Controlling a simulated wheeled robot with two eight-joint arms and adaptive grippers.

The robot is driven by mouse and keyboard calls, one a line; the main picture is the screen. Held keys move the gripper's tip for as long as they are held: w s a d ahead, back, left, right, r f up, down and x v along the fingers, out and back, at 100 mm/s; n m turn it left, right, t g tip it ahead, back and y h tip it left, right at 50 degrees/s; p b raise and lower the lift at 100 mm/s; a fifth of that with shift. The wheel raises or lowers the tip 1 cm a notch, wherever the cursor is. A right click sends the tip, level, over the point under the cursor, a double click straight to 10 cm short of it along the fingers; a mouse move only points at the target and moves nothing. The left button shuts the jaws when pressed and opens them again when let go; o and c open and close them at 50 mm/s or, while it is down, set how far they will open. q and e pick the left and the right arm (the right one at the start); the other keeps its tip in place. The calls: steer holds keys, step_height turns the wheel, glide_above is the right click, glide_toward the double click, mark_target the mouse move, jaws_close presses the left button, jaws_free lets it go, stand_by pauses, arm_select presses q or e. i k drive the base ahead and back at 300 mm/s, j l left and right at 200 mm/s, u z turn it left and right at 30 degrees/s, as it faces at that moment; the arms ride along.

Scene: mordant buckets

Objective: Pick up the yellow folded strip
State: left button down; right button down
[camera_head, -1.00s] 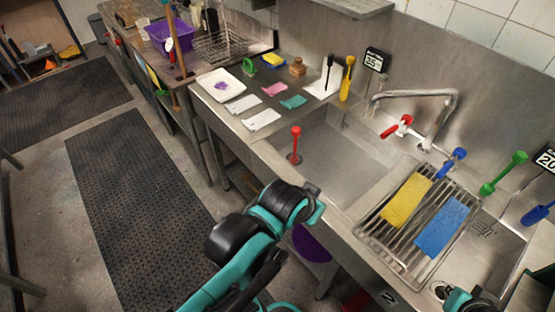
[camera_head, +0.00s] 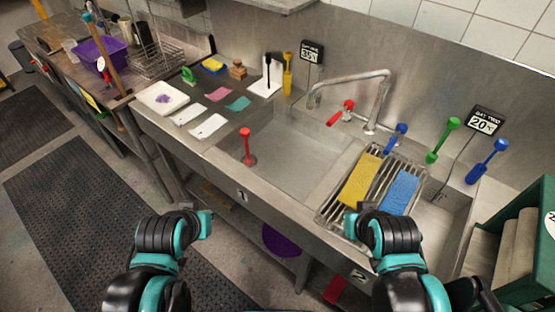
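The yellow folded strip (camera_head: 360,180) lies on a wire rack (camera_head: 328,212) over the right part of the sink. A blue strip (camera_head: 400,192) lies beside it on its right. My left gripper (camera_head: 206,224) is in front of the counter's edge, well to the left of the strip. My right gripper (camera_head: 352,223) is just in front of the rack, near the strip's lower end and apart from it as far as I can tell. The fingers of both grippers are too hidden to show whether they are open or shut.
A red plunger-like tool (camera_head: 247,148) stands in the left basin (camera_head: 290,150). A faucet (camera_head: 350,80) rises behind. Green (camera_head: 442,140) and blue (camera_head: 487,161) handled tools stand at the right. Small cloths (camera_head: 219,94) lie on the left counter. A green stepped unit (camera_head: 515,250) is at the right.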

mark_target(356, 188)
steer(key=i+j+z, duration=0.2)
steer(key=j+z, duration=0.25)
steer(key=i+j+z, duration=0.1)
steer(key=j+z, duration=0.75)
steer(key=j, duration=0.15)
